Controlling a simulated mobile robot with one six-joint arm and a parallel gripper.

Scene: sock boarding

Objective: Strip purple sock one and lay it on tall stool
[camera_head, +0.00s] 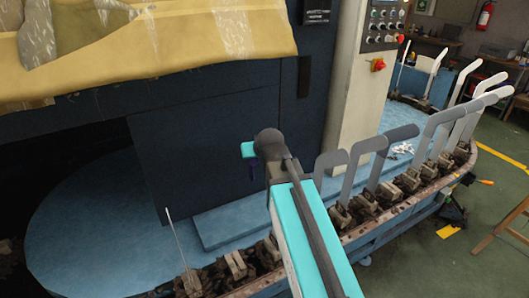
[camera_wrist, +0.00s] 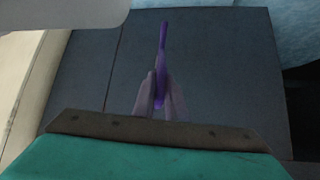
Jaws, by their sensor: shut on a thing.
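The purple sock (camera_wrist: 162,60) is a narrow upright strip between the fingers of my gripper (camera_wrist: 159,100) in the wrist view. The gripper is shut on it. In the head view the arm's end hides most of the gripper, and only a small dark purple bit of the sock (camera_head: 257,170) shows below it. The sock hangs in front of the dark blue machine panel, apart from the foot-shaped forms. A wooden piece (camera_head: 503,228) at the right edge is cut off, so I cannot tell whether it is the tall stool.
Upright grey and white foot-shaped forms (camera_head: 361,162) stand along the round machine's rim, right of my arm. A control column (camera_head: 350,110) rises behind them. A thin rod (camera_head: 178,240) stands at the rim's left. Green floor (camera_head: 415,255) is open at the lower right.

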